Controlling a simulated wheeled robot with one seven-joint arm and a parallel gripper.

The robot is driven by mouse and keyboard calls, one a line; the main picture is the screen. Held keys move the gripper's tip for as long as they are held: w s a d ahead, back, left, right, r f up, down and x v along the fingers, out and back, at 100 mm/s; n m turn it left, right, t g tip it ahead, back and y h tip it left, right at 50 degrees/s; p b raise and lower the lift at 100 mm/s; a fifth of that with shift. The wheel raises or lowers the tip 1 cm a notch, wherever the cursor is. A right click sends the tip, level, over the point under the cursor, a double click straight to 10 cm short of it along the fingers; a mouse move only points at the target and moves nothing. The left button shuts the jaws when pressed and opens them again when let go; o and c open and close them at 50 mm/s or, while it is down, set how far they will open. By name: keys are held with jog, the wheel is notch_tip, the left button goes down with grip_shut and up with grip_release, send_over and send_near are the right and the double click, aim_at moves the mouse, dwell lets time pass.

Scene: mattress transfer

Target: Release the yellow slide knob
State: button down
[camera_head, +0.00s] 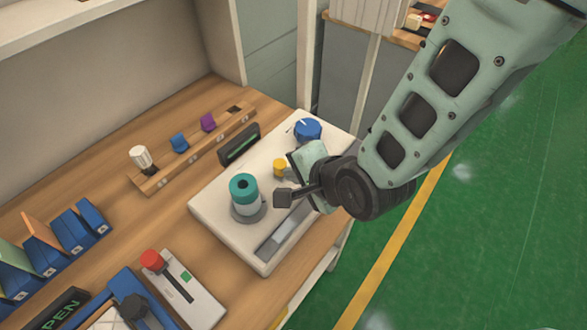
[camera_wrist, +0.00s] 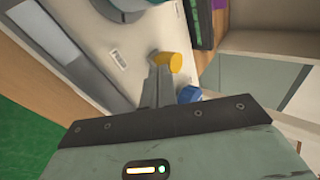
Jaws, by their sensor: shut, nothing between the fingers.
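The yellow slide knob (camera_head: 279,167) stands on the white panel (camera_head: 215,212), between the teal-topped cylinder (camera_head: 243,190) and the blue knob (camera_head: 308,129). In the wrist view the yellow knob (camera_wrist: 174,62) is a short cylinder just past my fingertips. My gripper (camera_wrist: 157,70) is shut and empty, its fingers together beside the yellow knob. I cannot tell whether the tips touch it. In the head view the body of my gripper (camera_head: 306,158) is right of the knob, and its fingertips are hard to make out. Any slot under the knob is hidden.
A dark display (camera_head: 239,145) stands along the panel's back edge. A grey slide strip (camera_head: 284,232) lies at its front. A wooden rack (camera_head: 195,150) stands behind left, and a red-knobbed lever box (camera_head: 180,290) at lower left. Green floor is open on the right.

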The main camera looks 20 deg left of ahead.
aim_at(276, 165)
jog(key=a, duration=0.1)
jog(key=w+a+b, duration=0.1)
jog(key=a, duration=0.1)
jog(key=w+a, duration=0.1)
jog(key=shift+a, duration=0.35)
